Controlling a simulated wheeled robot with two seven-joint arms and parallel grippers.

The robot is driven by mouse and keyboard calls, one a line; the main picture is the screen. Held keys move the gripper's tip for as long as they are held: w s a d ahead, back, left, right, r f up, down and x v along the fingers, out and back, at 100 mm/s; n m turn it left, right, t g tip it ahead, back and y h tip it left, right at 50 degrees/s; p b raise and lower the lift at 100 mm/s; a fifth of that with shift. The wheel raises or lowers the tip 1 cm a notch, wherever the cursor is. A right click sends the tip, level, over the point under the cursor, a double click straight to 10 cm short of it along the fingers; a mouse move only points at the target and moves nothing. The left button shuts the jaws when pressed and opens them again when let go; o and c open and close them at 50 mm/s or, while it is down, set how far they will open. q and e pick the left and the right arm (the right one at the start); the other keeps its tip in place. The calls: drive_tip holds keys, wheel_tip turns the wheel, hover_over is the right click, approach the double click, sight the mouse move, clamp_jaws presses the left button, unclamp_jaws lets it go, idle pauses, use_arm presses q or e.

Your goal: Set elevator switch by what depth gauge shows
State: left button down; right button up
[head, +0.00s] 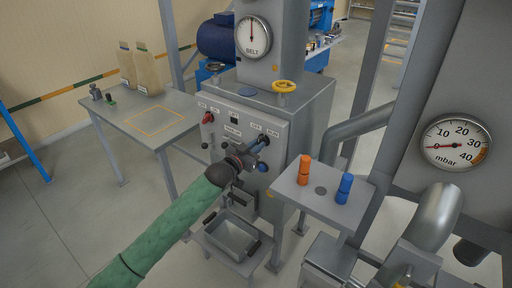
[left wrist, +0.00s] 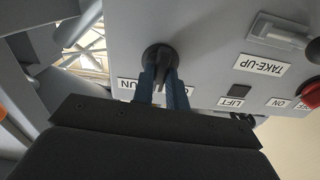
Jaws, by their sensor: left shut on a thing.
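My left gripper (head: 264,141) reaches from the left to the grey control panel (head: 222,130). In the left wrist view its blue fingers (left wrist: 164,80) are shut on a dark round rotary switch (left wrist: 159,54). The label beside it is partly hidden and ends in "UN"; the fingers hide part of the knob, so its setting is unclear. A round gauge marked mbar (head: 456,142) hangs at the right, its red needle near 0. A gauge marked BELT (head: 253,37) has its needle pointing about straight up. Neither gauge reads "depth". My right gripper is not in view.
A red switch (head: 208,117) sits at the panel's upper left. A yellow handwheel (head: 284,86) tops the cabinet. Orange (head: 305,169) and blue (head: 344,188) pieces stand on a small shelf right of my gripper. A table (head: 180,113) with bags stands left; a metal tray (head: 231,238) is below.

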use_arm(q)
drive_tip(key=m, duration=0.5)
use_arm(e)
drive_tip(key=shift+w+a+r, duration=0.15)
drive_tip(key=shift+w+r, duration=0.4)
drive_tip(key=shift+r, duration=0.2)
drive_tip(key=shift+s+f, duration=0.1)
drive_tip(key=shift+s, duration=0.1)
use_arm(q)
drive_tip(key=c, duration=1.4)
unclamp_jaws()
